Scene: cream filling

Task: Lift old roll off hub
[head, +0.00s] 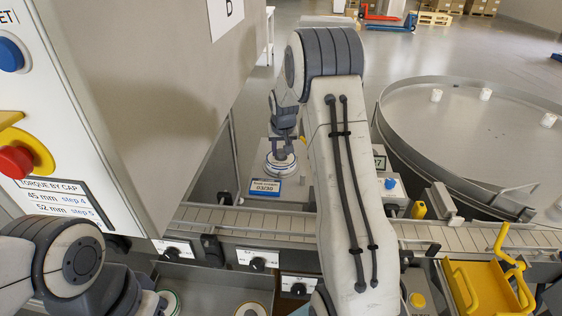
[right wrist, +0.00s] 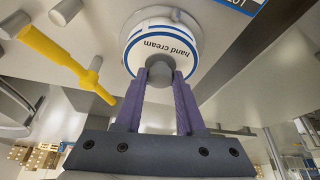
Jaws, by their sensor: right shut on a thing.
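The old roll (head: 280,166) is a white disc with blue edge bands, on the grey labelling unit behind the conveyor. In the right wrist view the roll (right wrist: 155,45) reads "hand cream" on its face. My right gripper (head: 283,148) is over the roll's centre. Its purple fingers (right wrist: 160,80) are shut on a grey round stub (right wrist: 160,69) at the middle of the roll. I cannot tell whether the stub belongs to the roll or the hub, or whether the roll has lifted. My left arm shows at lower left; its gripper is out of frame.
The conveyor (head: 265,222) runs across in front of the unit. A blue-and-white sign (head: 265,187) stands just before the roll. A large round table (head: 465,130) is at right, a yellow bin (head: 478,285) at lower right. A grey cabinet (head: 150,90) stands at left.

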